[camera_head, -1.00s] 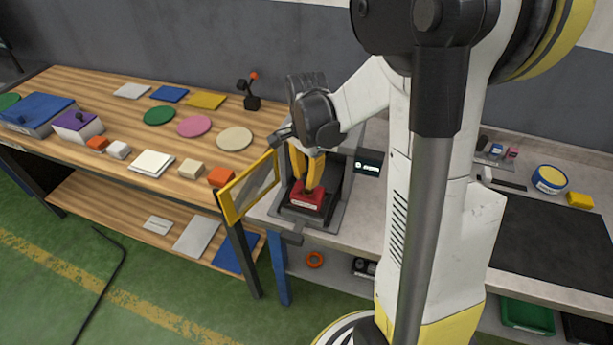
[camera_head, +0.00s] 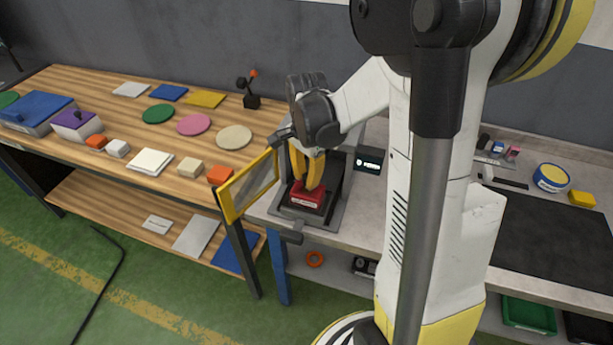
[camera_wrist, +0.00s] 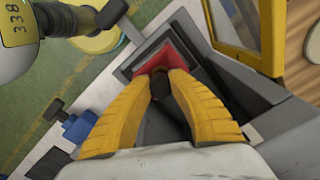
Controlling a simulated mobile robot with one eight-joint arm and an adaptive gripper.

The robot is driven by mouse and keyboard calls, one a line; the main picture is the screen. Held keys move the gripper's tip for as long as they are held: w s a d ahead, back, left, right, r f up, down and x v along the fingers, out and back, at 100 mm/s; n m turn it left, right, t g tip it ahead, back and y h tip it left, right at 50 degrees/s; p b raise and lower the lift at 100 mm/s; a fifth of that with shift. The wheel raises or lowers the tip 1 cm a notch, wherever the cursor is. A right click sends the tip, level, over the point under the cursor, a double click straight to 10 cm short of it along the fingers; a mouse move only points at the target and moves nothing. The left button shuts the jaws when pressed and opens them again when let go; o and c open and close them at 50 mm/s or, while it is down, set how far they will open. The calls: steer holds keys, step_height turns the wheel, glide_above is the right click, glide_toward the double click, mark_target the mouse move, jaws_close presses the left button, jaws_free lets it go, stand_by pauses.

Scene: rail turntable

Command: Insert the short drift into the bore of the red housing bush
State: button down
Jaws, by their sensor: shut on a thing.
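The red housing bush (camera_head: 305,197) sits in a dark fixture on the grey bench, and it also shows in the wrist view (camera_wrist: 176,56). My gripper (camera_head: 308,184) points down just above the bush. In the wrist view, its yellow fingers (camera_wrist: 167,76) are shut on a small dark piece, the short drift (camera_wrist: 160,86). The drift lies over the red bush in that view. Its lower end and the bore are hidden by the fingers, so I cannot tell whether the drift is inside the bore.
A yellow-framed clear guard (camera_head: 247,186) stands open just left of the fixture. A small black display (camera_head: 369,161) is right of it. The wooden bench (camera_head: 120,190) on the left holds several blocks and discs. A dark mat (camera_head: 560,245) lies bare on the right.

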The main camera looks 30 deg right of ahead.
mark_target(307, 176)
steer(key=shift+f+b, duration=0.95)
steer(key=shift+f, duration=0.3)
steer(key=c, duration=1.2)
jaws_free()
steer(key=shift+r, duration=0.1)
steer(key=shift+c, duration=0.2)
steer(key=shift+r, duration=0.1)
step_height(307, 176, up, 12)
steer(key=shift+f, duration=0.1)
